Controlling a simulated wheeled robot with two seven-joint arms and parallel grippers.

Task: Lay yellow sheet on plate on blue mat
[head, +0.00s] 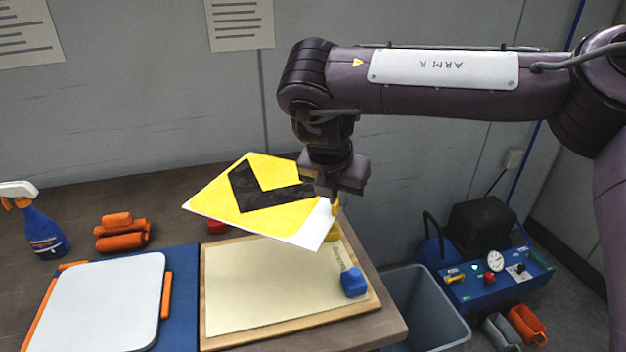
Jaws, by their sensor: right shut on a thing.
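The white plate (103,303) has rounded corners and lies on the blue mat (181,300) at the lower left, to the left of the sheet. Its near end is cut off by the frame. My left gripper is out of view.
The tan board (265,291) in a wooden frame bears a blue block (353,282). Orange strips (166,295) flank the plate. Orange rolls (122,234) and a blue spray bottle (42,232) stand behind the mat. A grey bin (430,310) and blue compressor (490,270) stand right of the table.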

